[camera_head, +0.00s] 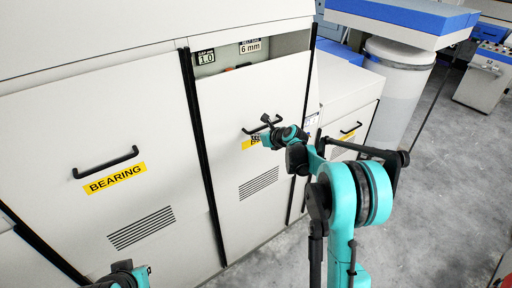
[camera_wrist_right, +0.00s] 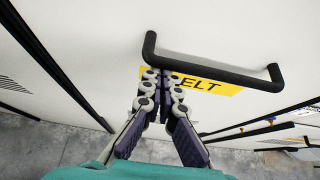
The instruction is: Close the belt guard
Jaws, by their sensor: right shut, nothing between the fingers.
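The belt guard (camera_head: 240,99) is a pale panel between black strips, with a dark bar handle (camera_head: 262,125) and a yellow label partly hidden by my gripper. Above its top edge an opening shows the inside of the machine, so it does not cover its bay fully. In the right wrist view the handle (camera_wrist_right: 215,69) crosses above a yellow label (camera_wrist_right: 215,86) whose letters ELT show. My right gripper (camera_wrist_right: 163,76) is shut and empty, its fingertips just below the handle's left end, over the label; contact cannot be told. In the head view the right gripper (camera_head: 267,120) is at the handle.
A closed panel marked BEARING (camera_head: 115,178) stands to the left. A lower cabinet (camera_head: 348,100) and a white drum (camera_head: 397,85) under a blue-edged top stand to the right.

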